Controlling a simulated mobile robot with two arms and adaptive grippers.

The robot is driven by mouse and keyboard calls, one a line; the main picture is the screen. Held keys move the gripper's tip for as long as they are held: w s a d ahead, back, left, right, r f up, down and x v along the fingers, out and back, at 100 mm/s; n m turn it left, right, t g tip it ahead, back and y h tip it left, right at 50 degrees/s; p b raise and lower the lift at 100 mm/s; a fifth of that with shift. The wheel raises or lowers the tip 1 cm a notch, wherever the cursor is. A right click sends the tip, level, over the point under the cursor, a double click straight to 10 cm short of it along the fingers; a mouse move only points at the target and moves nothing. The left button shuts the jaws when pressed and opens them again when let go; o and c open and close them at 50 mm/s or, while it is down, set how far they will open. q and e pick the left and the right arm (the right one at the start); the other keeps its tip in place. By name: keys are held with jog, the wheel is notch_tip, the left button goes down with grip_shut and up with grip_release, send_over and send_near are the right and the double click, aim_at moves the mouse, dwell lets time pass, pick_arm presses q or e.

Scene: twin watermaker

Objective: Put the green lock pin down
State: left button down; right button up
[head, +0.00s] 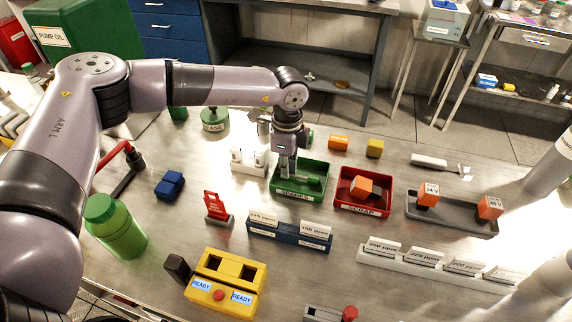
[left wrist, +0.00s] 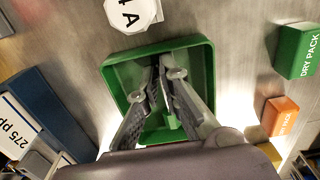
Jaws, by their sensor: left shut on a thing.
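The green tray labelled SPARES (head: 318,167) stands at the middle of the bench. My left gripper (head: 288,176) points down into its left part. In the left wrist view the gripper's fingertips (left wrist: 163,66) are close together over the green tray (left wrist: 205,52). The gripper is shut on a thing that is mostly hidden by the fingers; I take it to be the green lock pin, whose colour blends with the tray. I cannot tell whether it touches the tray floor. My right gripper is not in view.
A white rack (head: 247,168) is close on the left. A blue cartridge holder (head: 288,234) stands in front. A green dry pack (left wrist: 298,50) and an orange pack (left wrist: 281,116) are nearby.

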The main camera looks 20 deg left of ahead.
pick_arm(q)
jog(key=shift+f, duration=0.15)
jog(key=c, duration=1.8)
grip_release()
jog(key=shift+r, duration=0.65)
notch_tip(320, 180, up, 11)
jog(key=shift+d+r+b, duration=0.1)
jog(key=shift+d+b, duration=0.05)
jog(key=shift+b, duration=0.7)
